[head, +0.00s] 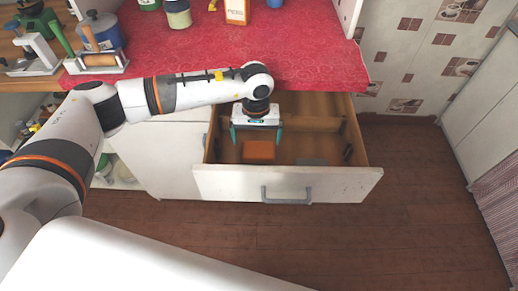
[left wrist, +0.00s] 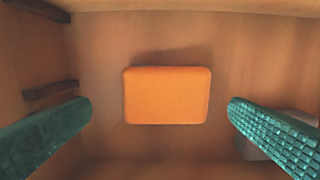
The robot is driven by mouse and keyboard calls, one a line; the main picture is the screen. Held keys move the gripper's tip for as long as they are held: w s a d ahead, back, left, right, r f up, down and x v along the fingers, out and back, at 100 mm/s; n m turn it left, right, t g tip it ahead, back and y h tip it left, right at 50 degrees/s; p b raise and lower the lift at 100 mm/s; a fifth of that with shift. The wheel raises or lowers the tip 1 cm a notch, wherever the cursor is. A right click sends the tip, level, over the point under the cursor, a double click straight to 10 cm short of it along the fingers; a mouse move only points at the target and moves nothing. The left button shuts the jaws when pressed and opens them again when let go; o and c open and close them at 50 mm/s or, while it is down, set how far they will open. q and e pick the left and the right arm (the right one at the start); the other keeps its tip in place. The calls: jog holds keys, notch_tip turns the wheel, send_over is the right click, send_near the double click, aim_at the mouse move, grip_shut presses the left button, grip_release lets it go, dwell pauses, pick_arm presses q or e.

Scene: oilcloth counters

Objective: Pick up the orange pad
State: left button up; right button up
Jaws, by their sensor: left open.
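The orange pad (head: 259,151) lies flat inside the open drawer, near its front panel. In the left wrist view the pad (left wrist: 167,95) is a rounded orange block, centred between the two green fingers. My left gripper (head: 256,140) is open and empty, pointing down into the drawer above the pad. In the left wrist view the left gripper (left wrist: 160,112) has a finger on each side of the pad, with clear gaps to it. My right gripper is not in view.
The drawer (head: 230,183) is pulled out, with a grey handle in front and wooden dividers inside. A grey item (head: 312,162) lies to the pad's right. The red counter (head: 180,45) above holds jars and boxes. The floor (head: 300,240) in front is clear.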

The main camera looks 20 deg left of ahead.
aim_at(258, 149)
pick_arm(q)
jog(key=shift+w+d+f, duration=0.1)
jog(key=shift+d+f, duration=0.1)
jog(key=shift+f, duration=0.45)
notch_tip(258, 149, down, 4)
jog(key=shift+d+r+p, duration=0.15)
jog(key=shift+r+p, duration=0.05)
jog(key=shift+p, duration=0.55)
jog(key=shift+f, duration=0.5)
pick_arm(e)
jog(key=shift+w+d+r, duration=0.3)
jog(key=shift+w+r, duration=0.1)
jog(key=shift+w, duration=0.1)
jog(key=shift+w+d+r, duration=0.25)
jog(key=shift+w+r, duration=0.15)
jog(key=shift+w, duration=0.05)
